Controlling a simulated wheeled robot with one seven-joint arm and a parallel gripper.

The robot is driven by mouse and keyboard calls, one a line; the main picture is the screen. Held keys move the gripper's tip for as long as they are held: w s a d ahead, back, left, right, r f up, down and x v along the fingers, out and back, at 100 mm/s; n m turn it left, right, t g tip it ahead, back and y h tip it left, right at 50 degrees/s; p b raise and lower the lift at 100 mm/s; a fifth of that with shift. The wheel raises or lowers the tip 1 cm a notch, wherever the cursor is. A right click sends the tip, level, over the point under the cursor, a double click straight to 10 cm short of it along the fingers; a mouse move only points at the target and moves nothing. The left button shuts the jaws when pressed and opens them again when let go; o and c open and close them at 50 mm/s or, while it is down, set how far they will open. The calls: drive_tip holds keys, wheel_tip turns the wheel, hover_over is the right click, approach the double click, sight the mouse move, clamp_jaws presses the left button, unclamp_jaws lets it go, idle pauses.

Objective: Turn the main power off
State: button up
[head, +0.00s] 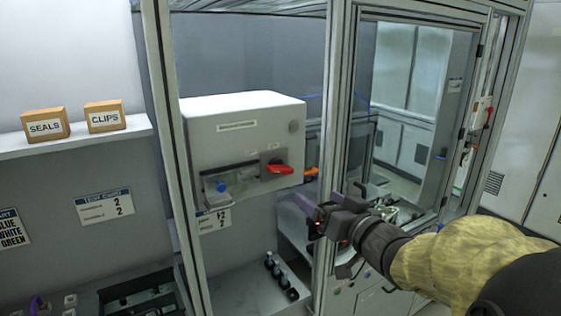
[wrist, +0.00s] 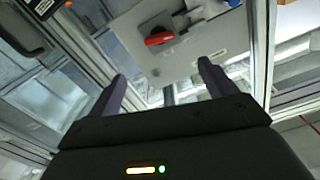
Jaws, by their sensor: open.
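A red switch handle (head: 281,170) sits on a small grey plate on the front of a pale grey cabinet (head: 235,122). The handle lies roughly level. In the wrist view the red handle (wrist: 160,39) shows beyond my fingers, near the top middle. My gripper (head: 312,212) is open and empty, in front of the cabinet and below right of the handle, apart from it. In the wrist view my gripper (wrist: 161,80) has its two dark fingers spread, with nothing between them. The small labels by the handle are too small to read.
A blue knob (head: 221,187) sits in a recess left of the handle. A metal frame post (head: 335,100) stands right of the cabinet, close to my arm. A glazed door (head: 410,100) is farther right. Black knobs (head: 281,275) stand on the ledge below.

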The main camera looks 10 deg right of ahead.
sight(283, 172)
drive_tip(key=shift+w, duration=0.15)
drive_tip(key=p+x, duration=0.5)
drive_tip(key=x, duration=1.2)
drive_tip(key=shift+w+f, duration=0.1)
drive_tip(key=shift+c, duration=0.2)
drive_tip(key=c, duration=0.9)
drive_tip(key=shift+a+f, duration=0.1)
drive_tip(key=shift+c, duration=0.2)
